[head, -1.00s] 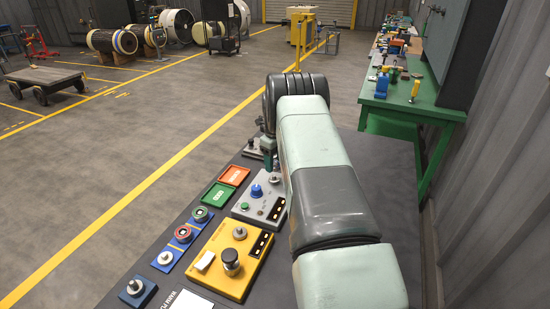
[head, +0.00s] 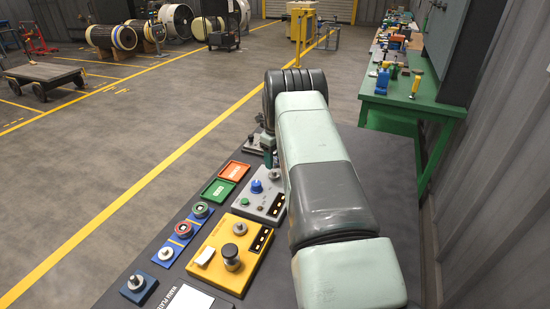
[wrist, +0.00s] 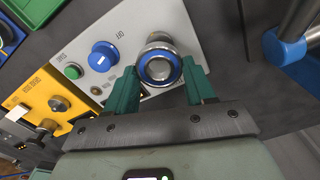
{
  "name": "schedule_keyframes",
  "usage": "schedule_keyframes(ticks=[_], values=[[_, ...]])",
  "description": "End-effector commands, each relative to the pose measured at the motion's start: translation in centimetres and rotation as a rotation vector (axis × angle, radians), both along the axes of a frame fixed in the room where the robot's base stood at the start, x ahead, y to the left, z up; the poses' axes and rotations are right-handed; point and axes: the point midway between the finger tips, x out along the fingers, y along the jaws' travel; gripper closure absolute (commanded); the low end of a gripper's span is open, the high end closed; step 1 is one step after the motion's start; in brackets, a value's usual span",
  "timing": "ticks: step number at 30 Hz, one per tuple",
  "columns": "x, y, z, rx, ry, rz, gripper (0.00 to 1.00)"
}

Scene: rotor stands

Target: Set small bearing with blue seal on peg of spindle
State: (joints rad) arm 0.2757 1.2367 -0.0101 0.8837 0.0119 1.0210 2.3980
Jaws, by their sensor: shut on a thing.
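My gripper (wrist: 161,83) is shut on the small bearing with blue seal (wrist: 160,83), a metal ring with a blue band, held between two teal fingers. In the wrist view the bearing is over the grey panel, in line with a silver knob behind it. A metal shaft with a blue collar (wrist: 285,50) is at the right edge of the wrist view, apart from the bearing. I cannot tell if it is the spindle. In the head view my arm hides most of the gripper and the bearing.
The grey panel (head: 268,205) has a blue knob (wrist: 104,55) and a green button (wrist: 73,71). Nearer lie a yellow panel (head: 211,278), a blue strip (head: 193,221) with ring parts, and a blue block (head: 128,291) with a metal peg. Green (head: 218,190) and orange (head: 234,171) trays lie left.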

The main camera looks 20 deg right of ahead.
Motion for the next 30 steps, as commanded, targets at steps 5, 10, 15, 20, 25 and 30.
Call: schedule_keyframes(ticks=[5, 10, 15, 20, 25, 30], values=[[0.0, -0.1, 0.0, -0.001, 0.0, 0.001, 0.8], [0.0, -0.1, 0.0, -0.001, 0.0, 0.0, 0.8], [0.0, -0.1, -0.1, -0.001, 0.0, 0.0, 0.8], [0.0, 0.0, -0.6, 0.0, 0.0, 0.0, 0.8], [0.0, 0.0, -1.2, 0.0, 0.0, 0.0, 0.8], [0.0, -0.1, -1.5, 0.0, -0.001, 0.0, 0.8]])
